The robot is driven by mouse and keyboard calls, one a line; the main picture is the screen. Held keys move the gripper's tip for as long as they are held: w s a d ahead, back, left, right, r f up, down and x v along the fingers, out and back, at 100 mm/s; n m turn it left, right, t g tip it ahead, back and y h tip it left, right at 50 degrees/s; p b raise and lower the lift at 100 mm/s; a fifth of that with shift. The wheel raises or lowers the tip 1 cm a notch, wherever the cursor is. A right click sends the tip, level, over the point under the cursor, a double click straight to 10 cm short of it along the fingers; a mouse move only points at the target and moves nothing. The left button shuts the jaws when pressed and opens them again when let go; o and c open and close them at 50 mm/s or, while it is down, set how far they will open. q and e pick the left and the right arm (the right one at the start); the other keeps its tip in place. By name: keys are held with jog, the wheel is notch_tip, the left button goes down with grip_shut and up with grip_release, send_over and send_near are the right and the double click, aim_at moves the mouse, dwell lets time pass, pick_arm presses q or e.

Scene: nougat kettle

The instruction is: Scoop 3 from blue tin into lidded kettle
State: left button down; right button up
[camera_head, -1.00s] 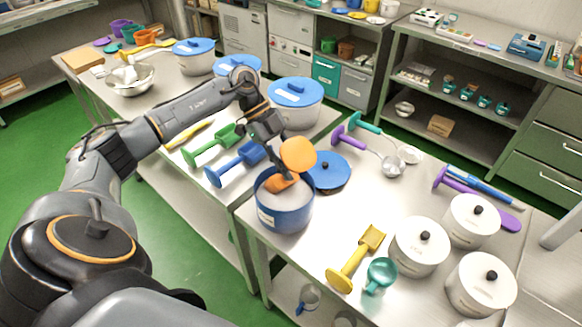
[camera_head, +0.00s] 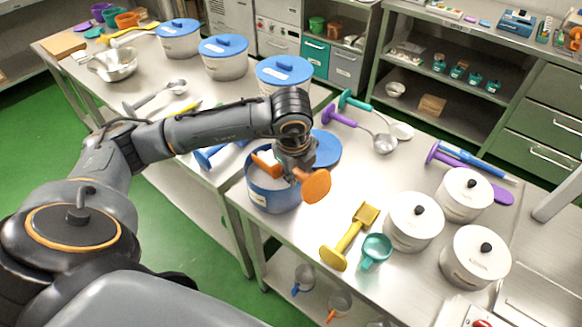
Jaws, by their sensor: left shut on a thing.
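The blue tin (camera_head: 272,199) stands open at the left edge of the right-hand table, with pale white contents. My left gripper (camera_head: 293,165) is over the tin's right side, shut on an orange scoop (camera_head: 316,187). The scoop's round handle end points down and right past the rim. Its head shows at the upper left of the gripper, over the tin's far side; what it carries is hidden. Lidded white pots with black knobs (camera_head: 414,223) (camera_head: 464,195) (camera_head: 475,258) stand at the right. White pots with blue lids (camera_head: 180,42) (camera_head: 224,60) (camera_head: 284,76) stand on the left table. My right gripper is not in view.
A blue lid (camera_head: 325,151) lies just behind the tin. A yellow scoop (camera_head: 350,237) and a teal cup (camera_head: 375,250) lie between tin and white pots. Purple (camera_head: 340,117) and teal (camera_head: 360,106) handled tools lie farther back. The table middle is mostly clear.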

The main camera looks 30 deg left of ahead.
aim_at(306, 179)
pick_arm(q)
jog(key=d+y, duration=0.1)
jog(key=d, duration=0.1)
jog(key=s+d+r+t+y+b, duration=0.1)
jog(key=shift+y, duration=0.3)
notch_tip(306, 179, up, 3)
jog(key=shift+f+p, duration=0.1)
jog(key=shift+p, duration=0.95)
jog(key=shift+r+p, duration=0.75)
jog(key=shift+s+d+r+y+p, duration=0.15)
jog(key=shift+r+y+p, duration=0.15)
jog(key=shift+r+p, duration=0.55)
jog(key=shift+f, duration=0.2)
